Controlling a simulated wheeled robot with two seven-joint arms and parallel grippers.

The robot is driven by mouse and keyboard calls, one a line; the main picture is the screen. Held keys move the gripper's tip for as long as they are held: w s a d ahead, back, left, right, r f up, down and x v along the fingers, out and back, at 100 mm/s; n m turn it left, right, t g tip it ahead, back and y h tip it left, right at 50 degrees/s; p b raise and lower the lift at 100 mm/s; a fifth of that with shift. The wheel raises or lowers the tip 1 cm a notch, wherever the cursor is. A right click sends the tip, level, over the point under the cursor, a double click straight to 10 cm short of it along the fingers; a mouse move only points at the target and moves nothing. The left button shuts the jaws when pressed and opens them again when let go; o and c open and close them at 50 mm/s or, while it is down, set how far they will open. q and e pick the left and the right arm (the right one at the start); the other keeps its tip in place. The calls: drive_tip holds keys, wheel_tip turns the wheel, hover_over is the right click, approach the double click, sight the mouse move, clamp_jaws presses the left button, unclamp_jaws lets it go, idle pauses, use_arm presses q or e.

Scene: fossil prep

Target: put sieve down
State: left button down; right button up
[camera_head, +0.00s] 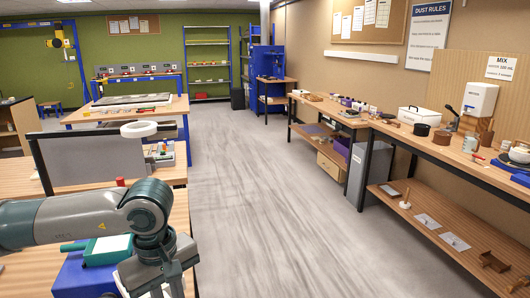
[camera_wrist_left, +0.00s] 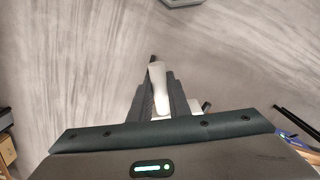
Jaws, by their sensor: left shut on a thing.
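My left arm reaches in from the left in the head view, and its gripper end is cut off by the bottom edge. In the left wrist view my left gripper (camera_wrist_left: 157,88) is shut on a pale, narrow thing (camera_wrist_left: 158,76) with a dark tip. The fingers cover much of it, and I cannot tell whether it is part of the sieve. Grey floor shows beyond it. I cannot make out a sieve for certain elsewhere. My right gripper is not in view.
A blue box (camera_head: 85,277) is beside my arm. A long workbench (camera_head: 448,154) with tools lines the right wall. The floor (camera_head: 262,200) between is clear.

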use_arm(q)
wheel_tip(320, 180, down, 7)
drive_tip(key=s+a+m, duration=0.2)
drive_tip(key=s+m, duration=0.1)
drive_tip(key=m, duration=0.6)
drive_tip(key=shift+a+r, duration=0.2)
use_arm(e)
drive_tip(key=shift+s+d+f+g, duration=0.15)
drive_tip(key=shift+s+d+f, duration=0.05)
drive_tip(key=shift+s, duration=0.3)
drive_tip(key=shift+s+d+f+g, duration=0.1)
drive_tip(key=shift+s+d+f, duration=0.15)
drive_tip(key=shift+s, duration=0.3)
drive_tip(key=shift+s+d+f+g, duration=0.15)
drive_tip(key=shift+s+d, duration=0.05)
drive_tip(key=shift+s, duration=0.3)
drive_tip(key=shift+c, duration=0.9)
use_arm(q)
drive_tip(key=shift+w+r, duration=0.1)
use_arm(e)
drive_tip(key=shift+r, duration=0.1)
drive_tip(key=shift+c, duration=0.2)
